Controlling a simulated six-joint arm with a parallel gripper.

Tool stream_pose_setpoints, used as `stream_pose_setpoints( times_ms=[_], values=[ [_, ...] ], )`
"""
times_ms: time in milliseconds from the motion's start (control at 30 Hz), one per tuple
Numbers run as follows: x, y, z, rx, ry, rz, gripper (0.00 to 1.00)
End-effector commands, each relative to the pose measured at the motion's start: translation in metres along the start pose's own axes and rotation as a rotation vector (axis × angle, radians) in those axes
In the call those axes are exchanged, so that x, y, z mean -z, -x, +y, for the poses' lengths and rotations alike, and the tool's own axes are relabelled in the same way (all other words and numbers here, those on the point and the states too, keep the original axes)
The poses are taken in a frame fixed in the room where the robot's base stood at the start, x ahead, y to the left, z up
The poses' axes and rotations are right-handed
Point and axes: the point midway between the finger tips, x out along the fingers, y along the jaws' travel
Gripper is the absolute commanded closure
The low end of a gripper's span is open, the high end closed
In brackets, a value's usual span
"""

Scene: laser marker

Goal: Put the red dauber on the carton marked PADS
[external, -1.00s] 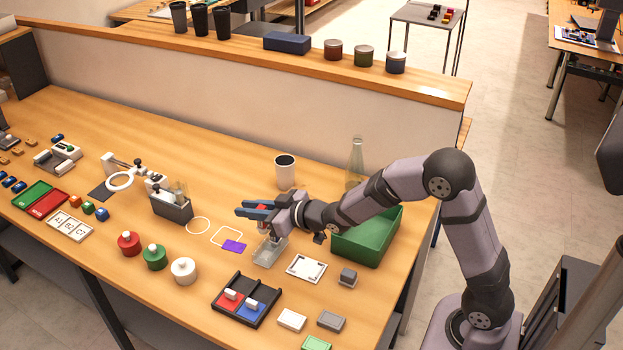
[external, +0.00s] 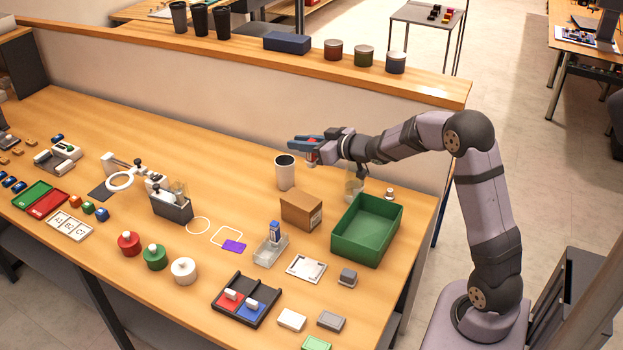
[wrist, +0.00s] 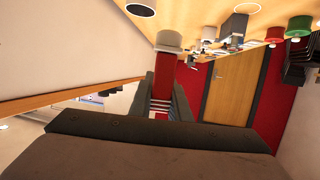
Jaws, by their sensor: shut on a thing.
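My gripper (external: 308,147) is raised in the air above the back of the bench, and shut on the red dauber (external: 311,158). In the wrist view the dauber's red body (wrist: 163,75) shows between the fingers, with a pale end beyond them. The brown carton (external: 301,211) stands on the bench below my gripper and slightly nearer the camera, left of the green bin. Its top is bare. I cannot read any marking on it.
A clear tray (external: 266,254) holding a blue dauber (external: 275,231) stands in front of the carton. A glass bottle (external: 353,187) is partly hidden behind my wrist.

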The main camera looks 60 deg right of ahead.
Motion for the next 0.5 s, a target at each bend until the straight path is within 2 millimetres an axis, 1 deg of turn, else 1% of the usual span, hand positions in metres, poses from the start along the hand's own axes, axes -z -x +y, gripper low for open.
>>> stream_pose_setpoints(
  times_ms=[33,200,267,300,333,500],
  values=[
    [0.005,-0.002,-0.005,0.03,0.011,0.002,1.0],
    [0.013,-0.006,-0.027,0.133,0.042,0.0,1.0],
    [0.014,-0.007,-0.036,0.169,0.052,0.0,1.0],
    [0.01,-0.006,-0.045,0.192,0.058,-0.003,1.0],
    [0.008,-0.005,-0.048,0.194,0.057,-0.003,1.0],
    [0.009,-0.005,-0.047,0.166,0.051,0.001,1.0]
  ],
)
